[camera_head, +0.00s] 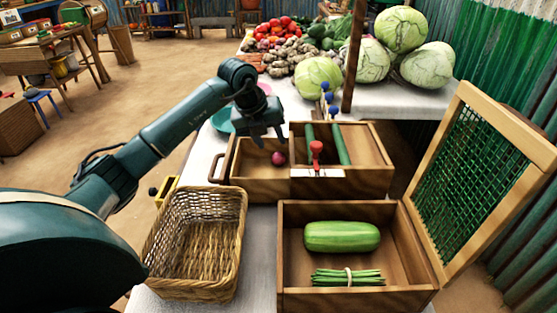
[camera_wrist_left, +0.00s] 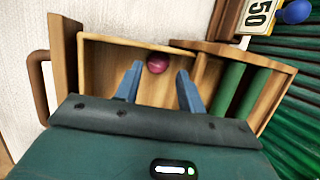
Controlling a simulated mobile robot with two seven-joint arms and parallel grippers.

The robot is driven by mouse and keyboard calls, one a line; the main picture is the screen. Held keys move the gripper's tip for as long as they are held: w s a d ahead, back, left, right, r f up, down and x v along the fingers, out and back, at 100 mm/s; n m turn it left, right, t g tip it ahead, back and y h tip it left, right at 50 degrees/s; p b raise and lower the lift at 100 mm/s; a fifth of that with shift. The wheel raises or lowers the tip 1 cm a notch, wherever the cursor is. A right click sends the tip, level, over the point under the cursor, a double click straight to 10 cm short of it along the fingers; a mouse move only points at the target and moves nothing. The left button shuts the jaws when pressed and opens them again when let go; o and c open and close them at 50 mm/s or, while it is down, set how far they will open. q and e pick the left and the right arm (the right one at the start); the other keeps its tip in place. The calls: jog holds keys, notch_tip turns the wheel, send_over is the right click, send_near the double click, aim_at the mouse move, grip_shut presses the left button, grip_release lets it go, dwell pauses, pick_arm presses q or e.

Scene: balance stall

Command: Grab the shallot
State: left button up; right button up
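The shallot (camera_head: 278,158) is a small round purple-red bulb lying in the left compartment of the wooden box (camera_head: 262,189). In the left wrist view the shallot (camera_wrist_left: 157,63) lies near the compartment's far wall, ahead of and between my fingertips. My left gripper (camera_head: 266,138) is above that compartment, pointing down. Its two blue fingers are apart with nothing between them in the left wrist view (camera_wrist_left: 158,82). It looks clear of the shallot. My right gripper is in neither view.
A wicker basket (camera_head: 157,255) stands at the front left. A front box (camera_head: 291,290) holds a green gourd (camera_head: 341,236) and a green bundle (camera_head: 348,277); its mesh lid (camera_head: 478,170) stands open. A red-knobbed piece (camera_head: 316,150) and green rods (camera_head: 341,146) are right of the shallot.

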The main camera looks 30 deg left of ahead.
aim_at(276, 154)
pick_arm(q)
jog(key=f, duration=0.3)
jog(key=d+f, duration=0.1)
jog(key=shift+w+f+b, duration=0.2)
jog(key=shift+w+b, duration=0.2)
jog(key=shift+w+f, duration=0.2)
jog(key=shift+f, duration=0.2)
jog(key=shift+c, duration=0.2)
jog(key=shift+r, duration=0.1)
jog(key=c, duration=0.6)
